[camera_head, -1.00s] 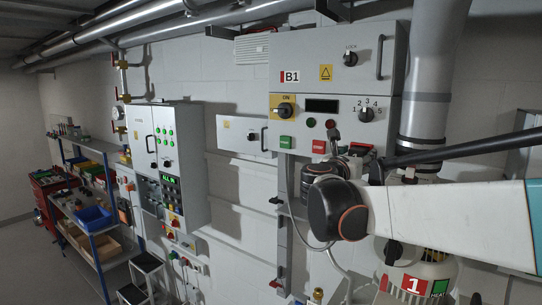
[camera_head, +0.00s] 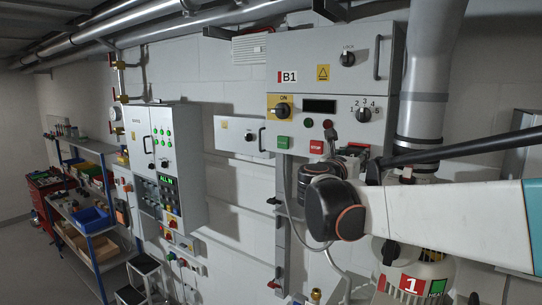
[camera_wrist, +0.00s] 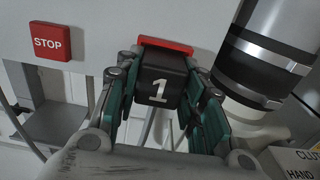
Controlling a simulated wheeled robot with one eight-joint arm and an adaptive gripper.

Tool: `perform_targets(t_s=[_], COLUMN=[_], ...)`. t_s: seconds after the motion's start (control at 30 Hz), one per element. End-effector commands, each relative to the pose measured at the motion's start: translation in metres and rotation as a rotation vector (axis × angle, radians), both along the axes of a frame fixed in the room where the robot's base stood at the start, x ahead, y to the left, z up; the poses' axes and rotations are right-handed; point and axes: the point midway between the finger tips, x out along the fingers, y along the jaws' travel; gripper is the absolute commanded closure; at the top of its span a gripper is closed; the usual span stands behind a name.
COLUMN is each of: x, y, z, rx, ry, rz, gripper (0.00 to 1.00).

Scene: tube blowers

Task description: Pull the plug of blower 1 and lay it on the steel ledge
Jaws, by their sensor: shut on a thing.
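The plug of blower 1, a black block with a white "1" (camera_wrist: 158,88), is between the fingers of my gripper (camera_wrist: 160,98) in the wrist view. The green-padded fingers press on its left and right sides. A red flap-like part (camera_wrist: 165,46) lies directly behind the top of the plug. I cannot tell whether the plug is still seated. Blower 1 (camera_head: 436,268), a pale body with a red "1" label, stands at the lower right.
The grey B1 control box (camera_head: 298,92) is on the wall above my wrist. Its red STOP button (camera_wrist: 48,42) is left of the gripper in the wrist view. A large grey duct (camera_head: 425,100) rises at the right. A grey cable (camera_head: 292,190) hangs below the box.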

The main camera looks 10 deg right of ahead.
Motion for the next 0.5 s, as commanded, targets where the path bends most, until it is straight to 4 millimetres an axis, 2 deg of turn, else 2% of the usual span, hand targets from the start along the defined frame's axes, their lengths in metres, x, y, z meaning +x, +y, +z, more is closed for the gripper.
perform_targets(t_s=[0.5], x=[-0.012], y=[0.012], z=[0.000], rx=[0.001], ry=[0.001], rz=[0.006], gripper=[0.98])
